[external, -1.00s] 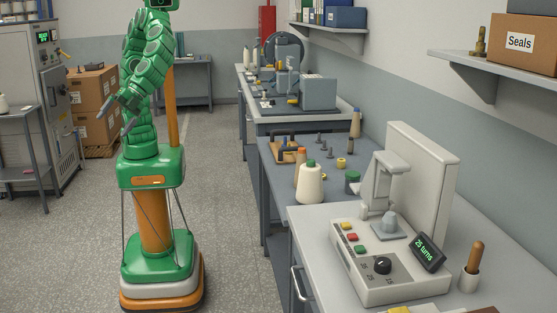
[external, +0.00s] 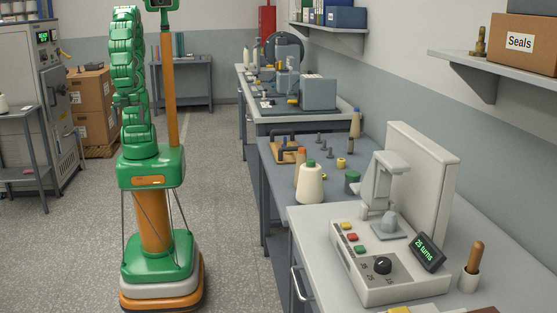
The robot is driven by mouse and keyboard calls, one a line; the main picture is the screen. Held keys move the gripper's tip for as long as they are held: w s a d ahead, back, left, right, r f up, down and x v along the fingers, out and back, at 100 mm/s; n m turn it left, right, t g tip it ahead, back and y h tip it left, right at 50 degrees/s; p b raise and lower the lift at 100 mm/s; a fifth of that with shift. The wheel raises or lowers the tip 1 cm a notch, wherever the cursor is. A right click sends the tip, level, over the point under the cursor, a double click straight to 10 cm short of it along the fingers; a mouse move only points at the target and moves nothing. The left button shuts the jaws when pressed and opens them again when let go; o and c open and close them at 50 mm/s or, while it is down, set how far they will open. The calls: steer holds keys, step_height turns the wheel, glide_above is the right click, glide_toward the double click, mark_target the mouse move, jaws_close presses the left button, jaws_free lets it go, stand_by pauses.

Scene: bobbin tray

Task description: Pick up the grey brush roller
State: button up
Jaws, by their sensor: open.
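I cannot make out a grey brush roller for certain. Several small dark grey pieces (external: 329,153) stand on the middle bench (external: 282,178), too small to identify. My green arm is folded upright above my base, at the left. My gripper (external: 119,101) is low beside the folded arm, far from the benches; it is open, and mostly hidden by the arm. I see nothing held in it.
A cream cone (external: 310,185), a green-topped pot (external: 352,182) and a wooden-based tool (external: 288,154) stand on the middle bench. The aisle floor (external: 225,190) is clear.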

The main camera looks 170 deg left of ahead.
steer(key=s+d+f+g, duration=0.1)
steer(key=s+d, duration=0.1)
steer(key=s, duration=0.4)
steer(key=shift+s+f, duration=0.2)
steer(key=shift+f, duration=0.1)
steer(key=c, duration=0.7)
